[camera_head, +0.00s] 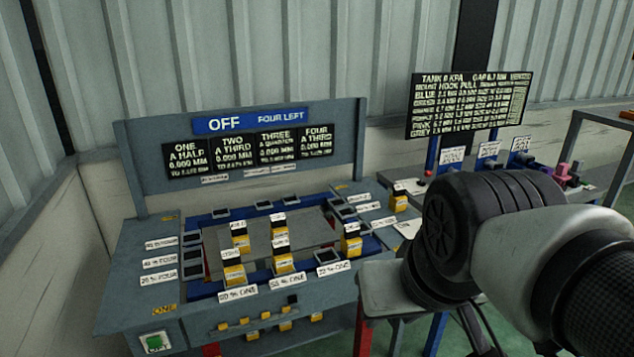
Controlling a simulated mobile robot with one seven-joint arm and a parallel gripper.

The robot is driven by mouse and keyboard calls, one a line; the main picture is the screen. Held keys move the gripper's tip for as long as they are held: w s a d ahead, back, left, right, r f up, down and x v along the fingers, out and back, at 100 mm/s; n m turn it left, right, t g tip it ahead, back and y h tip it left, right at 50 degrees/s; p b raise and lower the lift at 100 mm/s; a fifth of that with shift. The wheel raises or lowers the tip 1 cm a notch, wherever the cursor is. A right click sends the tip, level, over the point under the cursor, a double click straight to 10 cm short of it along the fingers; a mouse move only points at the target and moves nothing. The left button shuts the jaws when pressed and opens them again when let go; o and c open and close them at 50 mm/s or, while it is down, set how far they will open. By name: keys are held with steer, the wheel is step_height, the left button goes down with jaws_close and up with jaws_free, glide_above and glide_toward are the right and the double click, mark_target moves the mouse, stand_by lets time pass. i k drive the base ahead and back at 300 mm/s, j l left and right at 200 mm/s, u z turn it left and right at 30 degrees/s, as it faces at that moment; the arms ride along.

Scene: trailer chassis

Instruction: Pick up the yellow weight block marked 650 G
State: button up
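Several yellow weight blocks with dark tops and white labels stand on the grey bench. One yellow block (351,246) is at the right of the panel. Two stand at the front middle, a left block (234,274) and a right block (282,264). Behind them are another block (240,241) and a block near the panel's centre (279,230). One more yellow block (398,204) sits at the bench's right end. The labels are too small to read, so I cannot tell which is marked 650 G. My arm fills the right side; my gripper's fingers do not show.
The bench (125,270) has an upright display board (240,150) reading OFF. Small yellow pieces (245,320) line its front shelf. A second station with a black text board (470,105) stands to the right, partly behind my arm. A corrugated wall closes the back.

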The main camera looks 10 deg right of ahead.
mark_target(351, 242)
steer(key=i+l, duration=0.1)
steer(key=i, duration=0.45)
steer(key=i+l+z, duration=0.1)
steer(key=i, duration=0.45)
